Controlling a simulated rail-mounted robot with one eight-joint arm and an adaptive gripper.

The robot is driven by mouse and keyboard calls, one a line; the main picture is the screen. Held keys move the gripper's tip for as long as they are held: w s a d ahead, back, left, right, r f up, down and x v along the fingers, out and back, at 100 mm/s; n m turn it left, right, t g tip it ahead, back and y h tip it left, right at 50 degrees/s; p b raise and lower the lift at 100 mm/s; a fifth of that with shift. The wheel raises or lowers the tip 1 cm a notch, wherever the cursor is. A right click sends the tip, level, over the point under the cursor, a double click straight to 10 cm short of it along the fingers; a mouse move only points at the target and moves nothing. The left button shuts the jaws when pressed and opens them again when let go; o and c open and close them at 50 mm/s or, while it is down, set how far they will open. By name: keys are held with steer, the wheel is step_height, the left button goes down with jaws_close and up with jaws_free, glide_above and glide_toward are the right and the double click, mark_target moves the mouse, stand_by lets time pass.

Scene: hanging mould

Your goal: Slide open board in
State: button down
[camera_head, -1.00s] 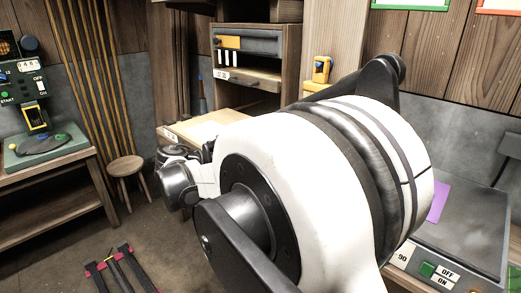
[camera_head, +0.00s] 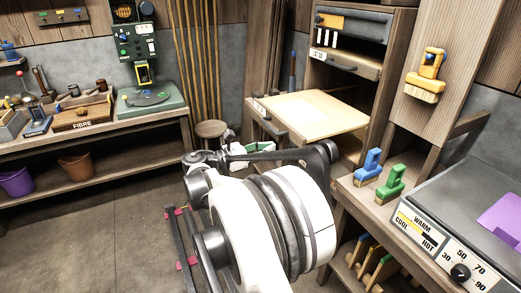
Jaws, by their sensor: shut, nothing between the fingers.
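The pale wooden board (camera_head: 314,115) sticks out flat from the wooden cabinet (camera_head: 385,85) in the head view. Its front edge has dark fittings at the left. My gripper (camera_head: 262,147) shows only in part, small, behind my arm link and just below the board's near edge in the picture. It is shut and empty. Whether it touches the board or its front edge cannot be told. My large white arm joint fills the lower middle and hides what lies behind it.
A stool (camera_head: 211,129) stands left of the board. Blue (camera_head: 368,165) and green (camera_head: 391,183) clamp-like tools stand on the right bench, beside a grey heating plate (camera_head: 455,205). A workbench (camera_head: 95,135) lines the left wall. The floor at left is clear.

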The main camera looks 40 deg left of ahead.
mark_target(355, 121)
steer(key=x, duration=0.8)
steer(key=shift+w+d, duration=0.15)
steer(key=shift+w, duration=0.15)
steer(key=shift+w, duration=0.1)
steer(key=b+x, duration=0.4)
steer(key=x, duration=2.4)
steer(key=shift+w+d+r, duration=0.15)
steer(key=shift+w, duration=0.05)
